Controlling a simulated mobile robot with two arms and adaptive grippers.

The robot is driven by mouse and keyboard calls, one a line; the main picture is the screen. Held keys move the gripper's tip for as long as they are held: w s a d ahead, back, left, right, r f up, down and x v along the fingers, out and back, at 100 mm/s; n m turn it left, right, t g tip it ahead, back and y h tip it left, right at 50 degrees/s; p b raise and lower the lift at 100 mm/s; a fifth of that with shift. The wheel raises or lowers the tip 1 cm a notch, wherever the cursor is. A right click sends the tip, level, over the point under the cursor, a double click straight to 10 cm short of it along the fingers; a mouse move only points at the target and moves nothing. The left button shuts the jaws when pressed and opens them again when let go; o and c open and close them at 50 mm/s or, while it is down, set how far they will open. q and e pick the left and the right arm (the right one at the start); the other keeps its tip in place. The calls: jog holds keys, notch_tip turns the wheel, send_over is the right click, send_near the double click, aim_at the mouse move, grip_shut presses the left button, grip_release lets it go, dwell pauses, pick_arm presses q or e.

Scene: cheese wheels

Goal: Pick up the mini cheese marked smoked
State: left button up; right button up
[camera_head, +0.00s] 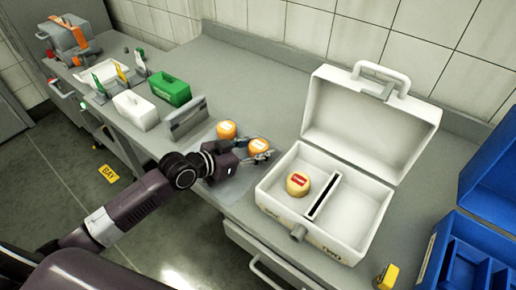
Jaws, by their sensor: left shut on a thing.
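My left gripper (264,153) is shut on an orange mini cheese (259,145) with a pale label, at the middle of the grey worktop. A second orange mini cheese (226,129) with a pale label sits just behind and to the left of the gripper. A yellow mini cheese (298,184) with a red label lies in the left compartment of the open white case. The label words are too small to read. I cannot tell whether the held cheese is clear of the surface below it. My right gripper is not in view.
The open white case (416,125) stands right of my gripper, lid raised. A blue case (484,190) is at the far right, with a yellow block (387,276) near it. Green (169,89) and white (136,109) boxes stand left. The worktop (262,85) behind my gripper is clear.

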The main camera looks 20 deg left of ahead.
pick_arm(q)
notch_tip(320, 180, up, 20)
jog(key=s+a+f+m+g+h, duration=0.1)
jog(key=s+f, duration=0.3)
jog(key=s, duration=0.4)
jog(key=s+f+m+g+h, duration=0.2)
jog(key=s+f+m+h, duration=0.1)
jog(key=s, duration=0.6)
jog(key=shift+s+a+f+m, duration=0.25)
jog(key=shift+a+f+m, duration=0.05)
jog(key=shift+a+f, duration=0.15)
notch_tip(320, 180, up, 7)
jog(key=n+t+y+p, duration=0.3)
jog(key=n+y+p, duration=0.2)
jog(key=p, duration=0.3)
send_over(243, 155)
notch_tip(243, 155, down, 14)
jog(key=shift+s+r+p, duration=0.1)
jog(key=shift+r+p, duration=0.1)
jog(key=shift+p, duration=0.3)
jog(key=shift+h, duration=0.3)
jog(key=shift+f, duration=2.75)
